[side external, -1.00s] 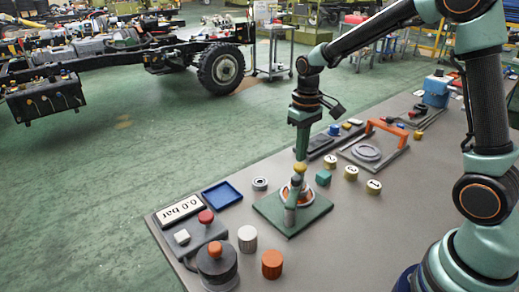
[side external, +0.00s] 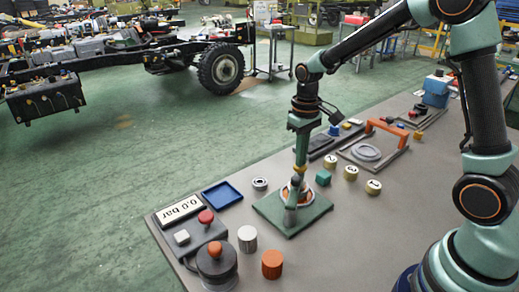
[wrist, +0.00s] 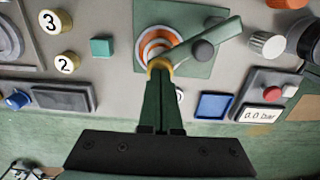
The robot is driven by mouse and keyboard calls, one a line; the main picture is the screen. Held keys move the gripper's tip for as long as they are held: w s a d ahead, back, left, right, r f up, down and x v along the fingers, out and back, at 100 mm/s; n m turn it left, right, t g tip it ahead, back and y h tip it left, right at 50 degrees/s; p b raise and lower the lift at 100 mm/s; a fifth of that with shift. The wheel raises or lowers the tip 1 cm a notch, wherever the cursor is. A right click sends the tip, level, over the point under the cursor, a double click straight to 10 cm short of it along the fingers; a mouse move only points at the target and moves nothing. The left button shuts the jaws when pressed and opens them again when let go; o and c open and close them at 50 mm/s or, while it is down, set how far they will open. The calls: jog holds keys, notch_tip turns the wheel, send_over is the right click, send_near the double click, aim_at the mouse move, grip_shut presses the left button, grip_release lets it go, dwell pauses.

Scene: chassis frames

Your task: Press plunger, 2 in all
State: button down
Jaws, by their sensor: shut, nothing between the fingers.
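A green square plate (side external: 318,212) on the bench carries a round orange-and-white ringed part (side external: 308,192), a green bar and a grey post (side external: 291,212). I take this to be the plunger assembly. My gripper (side external: 300,168) points down, its shut fingers at the far end of the bar. In the wrist view, my fingertips (wrist: 160,78) meet a yellow knob (wrist: 160,64) beside the ringed part (wrist: 153,43). The fingers partly hide the knob, and I cannot tell how far down it is. The green bar (wrist: 205,42) runs from there across the grey post.
A gauge display (side external: 181,210) reads 0.0 bar. Near it stand a red button (side external: 206,216), a dark cylinder with an orange cap (side external: 215,250), white and orange caps, and a blue tray (side external: 222,194). A teal cube (side external: 323,177) and numbered buttons (side external: 351,173) lie to the right.

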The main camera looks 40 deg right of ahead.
jog(key=shift+f, duration=0.5)
jog(key=shift+r, duration=1.25)
jog(key=shift+r, duration=2.55)
jog(key=s+a+r+t, duration=0.1)
jog(key=s+r+t, duration=0.1)
jog(key=s, duration=0.4)
jog(key=s+a+r+t, duration=0.2)
jog(key=s+r+t, duration=0.1)
jog(key=s, duration=0.3)
jog(key=shift+s+r+t, duration=0.25)
jog(key=shift+r+t, duration=0.05)
jog(key=shift+r, duration=0.45)
